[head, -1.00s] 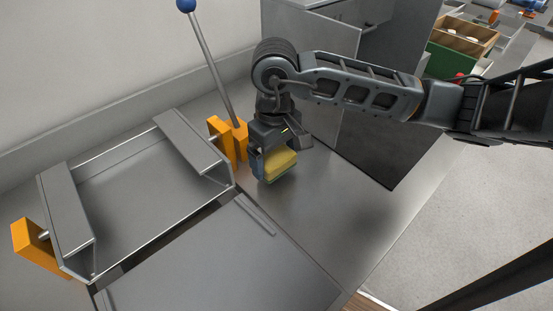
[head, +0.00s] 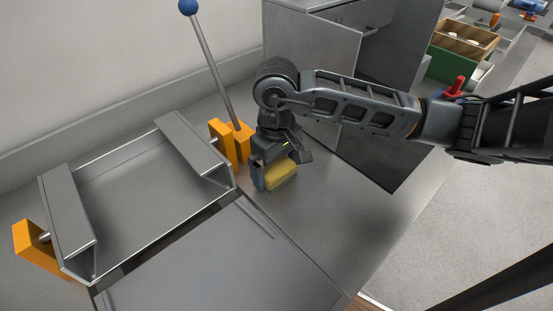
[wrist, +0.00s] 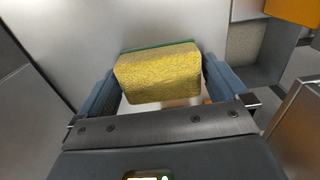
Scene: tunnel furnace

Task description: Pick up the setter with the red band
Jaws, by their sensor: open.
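No setter with a red band can be made out in either view. My gripper (head: 274,174) is open over the metal bench, to the right of the orange lever block. A yellow sponge (head: 281,177) with a green layer is at its fingers. In the wrist view the sponge (wrist: 158,75) lies between the two blue-grey fingers (wrist: 162,95), with a small gap visible at its left side. Whether either finger touches it is unclear.
A lever with a blue ball (head: 188,7) rises behind my gripper. A metal tray-like frame (head: 75,225) with orange blocks is at left. A grey cabinet (head: 315,45) stands behind. A green-sided wooden crate (head: 455,65) and a red-handled object (head: 456,86) are at upper right. The bench's front right is clear.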

